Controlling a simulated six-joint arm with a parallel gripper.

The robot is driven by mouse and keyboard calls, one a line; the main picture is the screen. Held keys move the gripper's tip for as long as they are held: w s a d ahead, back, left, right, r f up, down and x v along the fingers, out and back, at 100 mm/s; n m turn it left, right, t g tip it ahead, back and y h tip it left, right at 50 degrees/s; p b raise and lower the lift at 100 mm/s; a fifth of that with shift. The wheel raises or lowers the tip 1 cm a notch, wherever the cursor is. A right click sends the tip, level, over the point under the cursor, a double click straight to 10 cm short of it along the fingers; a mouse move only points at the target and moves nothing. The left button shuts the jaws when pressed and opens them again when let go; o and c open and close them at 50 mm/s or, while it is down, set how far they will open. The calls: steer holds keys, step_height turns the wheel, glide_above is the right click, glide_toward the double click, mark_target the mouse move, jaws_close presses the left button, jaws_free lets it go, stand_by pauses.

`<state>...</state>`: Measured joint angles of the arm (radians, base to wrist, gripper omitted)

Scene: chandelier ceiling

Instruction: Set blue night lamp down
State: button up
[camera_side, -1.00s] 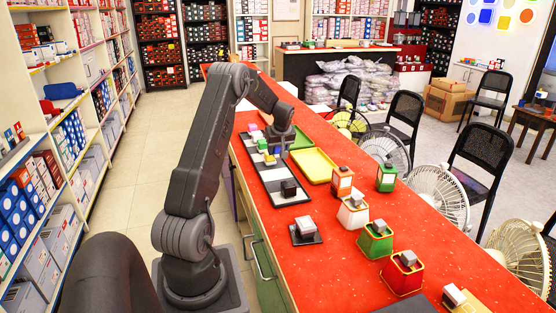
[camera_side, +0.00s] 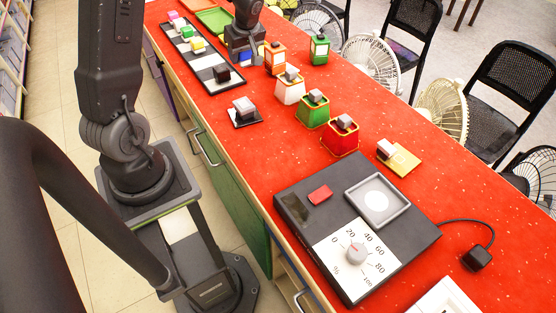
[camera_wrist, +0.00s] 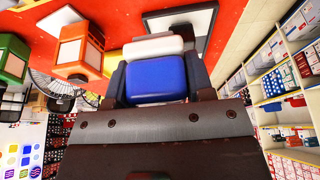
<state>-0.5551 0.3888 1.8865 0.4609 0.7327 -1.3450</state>
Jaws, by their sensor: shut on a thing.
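My gripper (camera_side: 246,60) is over the red counter, just left of the orange lamp. It is shut on the blue night lamp (camera_side: 245,57), of which only a small blue patch shows in the side view. In the wrist view the blue night lamp (camera_wrist: 157,80) sits between the dark fingers, with a white part beyond its blue face. I cannot tell whether the lamp touches the counter.
An orange lamp (camera_side: 275,56) stands close on the right, with a green lamp (camera_side: 319,48) and white lamp (camera_side: 290,88) nearby. A long tray (camera_side: 213,76) with coloured blocks lies left. A dial device (camera_side: 355,225) lies nearer the camera.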

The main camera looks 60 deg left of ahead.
steer(key=s+d, duration=0.3)
steer(key=d, duration=0.6)
glide_above(274, 161)
steer(key=shift+y, duration=0.3)
steer(key=f, duration=0.7)
steer(key=shift+s+d, duration=0.1)
steer(key=shift+d, duration=0.2)
steer(key=shift+d+f, duration=0.4)
steer(key=shift+f, duration=1.95)
steer(key=o, duration=0.5)
steer(key=shift+f, duration=0.15)
steer(key=shift+c, duration=0.2)
steer(key=o, duration=0.5)
steer(key=shift+c, duration=0.2)
